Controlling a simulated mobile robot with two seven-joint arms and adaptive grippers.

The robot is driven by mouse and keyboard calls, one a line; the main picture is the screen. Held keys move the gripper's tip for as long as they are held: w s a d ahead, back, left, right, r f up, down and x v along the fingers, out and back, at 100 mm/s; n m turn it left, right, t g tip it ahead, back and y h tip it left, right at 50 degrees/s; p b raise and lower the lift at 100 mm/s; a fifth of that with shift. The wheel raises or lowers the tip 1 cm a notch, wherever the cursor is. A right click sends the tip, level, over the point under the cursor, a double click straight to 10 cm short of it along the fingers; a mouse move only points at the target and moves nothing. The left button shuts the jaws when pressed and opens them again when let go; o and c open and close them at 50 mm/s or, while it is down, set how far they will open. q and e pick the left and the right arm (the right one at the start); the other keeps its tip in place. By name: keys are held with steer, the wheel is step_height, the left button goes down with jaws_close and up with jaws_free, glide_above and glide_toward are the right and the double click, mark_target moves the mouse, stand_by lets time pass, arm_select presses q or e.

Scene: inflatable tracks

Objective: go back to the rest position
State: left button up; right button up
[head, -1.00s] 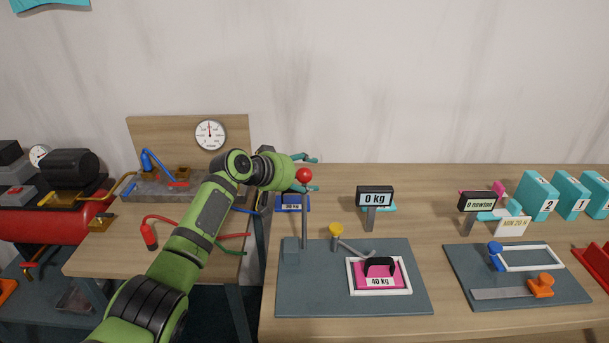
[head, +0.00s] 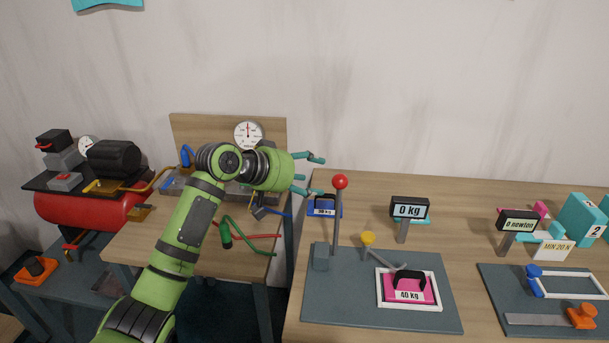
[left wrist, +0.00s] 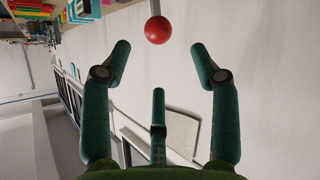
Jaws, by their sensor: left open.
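My left gripper (head: 313,175) is at the end of the green arm that comes in from the lower left in the head view. Its teal fingers are spread and point to the right, with nothing between them. They are left of the red ball (head: 340,181) on top of the upright lever, apart from it. In the left wrist view the open fingers (left wrist: 158,65) frame empty space, and the red ball (left wrist: 158,30) shows beyond their tips. My right gripper is in neither view now.
A grey board (head: 320,302) bears the lever, a yellow knob (head: 367,238) and a pink 40 kg weight (head: 424,295). A 0 kg display (head: 409,209) stands behind. A second board (head: 497,300) lies right. A red compressor (head: 85,210) stands left. The air above the table's right side is clear.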

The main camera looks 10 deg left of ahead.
arm_select(q)
steer(key=shift+s+a+r, duration=0.3)
steer(key=shift+s+a, duration=0.1)
steer(key=shift+f, duration=0.1)
